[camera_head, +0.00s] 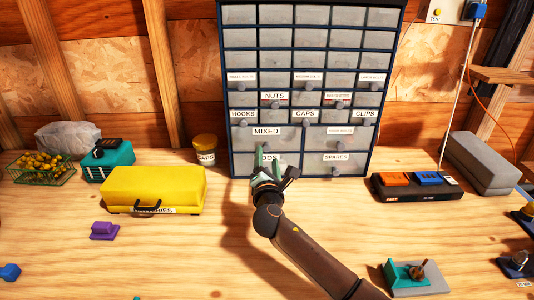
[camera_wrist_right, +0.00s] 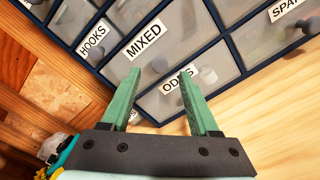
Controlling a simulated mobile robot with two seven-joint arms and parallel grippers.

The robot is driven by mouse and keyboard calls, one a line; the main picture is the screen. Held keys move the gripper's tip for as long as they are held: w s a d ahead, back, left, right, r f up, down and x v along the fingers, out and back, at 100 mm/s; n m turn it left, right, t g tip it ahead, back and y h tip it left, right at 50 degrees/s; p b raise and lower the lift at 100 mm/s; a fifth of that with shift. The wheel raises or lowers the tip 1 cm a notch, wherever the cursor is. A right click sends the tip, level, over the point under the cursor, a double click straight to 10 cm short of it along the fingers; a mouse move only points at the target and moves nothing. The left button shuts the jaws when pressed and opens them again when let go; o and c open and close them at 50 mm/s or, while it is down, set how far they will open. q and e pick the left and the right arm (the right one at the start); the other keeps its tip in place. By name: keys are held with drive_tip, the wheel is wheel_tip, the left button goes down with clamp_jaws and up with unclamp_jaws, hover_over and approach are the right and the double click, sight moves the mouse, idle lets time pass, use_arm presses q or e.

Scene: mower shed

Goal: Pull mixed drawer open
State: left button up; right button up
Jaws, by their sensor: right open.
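The mixed drawer (camera_head: 266,131) is a wide grey front with a white MIXED label in the lower left of the drawer cabinet. It looks flush with its neighbours. In the right wrist view the mixed drawer (camera_wrist_right: 145,39) shows at the top middle, and its small grey knob (camera_wrist_right: 159,66) lies between the fingertips in the picture. My right gripper (camera_head: 266,160) has green fingers and is in front of the cabinet, partly covering the ODDS drawer below. In the wrist view the right gripper (camera_wrist_right: 160,74) is open with nothing held. Contact with the knob cannot be told. My left gripper is not in view.
A yellow case (camera_head: 154,187) and a CAPS jar (camera_head: 205,149) stand to the left. A black tray (camera_head: 417,188) of coloured pieces lies right.

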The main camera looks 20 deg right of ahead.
sight(267, 149)
drive_tip(key=x, duration=0.1)
drive_tip(key=b+x, duration=0.1)
drive_tip(key=shift+w+f, duration=0.25)
drive_tip(key=shift+w, duration=0.1)
drive_tip(key=shift+w+d+r+b, duration=0.1)
drive_tip(key=shift+w+d+b, duration=0.1)
drive_tip(key=shift+w, duration=0.1)
drive_tip(key=shift+w+d+r+b, duration=0.1)
drive_tip(key=shift+w+b, duration=0.1)
drive_tip(key=shift+w, duration=0.15)
drive_tip(key=shift+c, duration=0.2)
clamp_jaws()
idle(0.5)
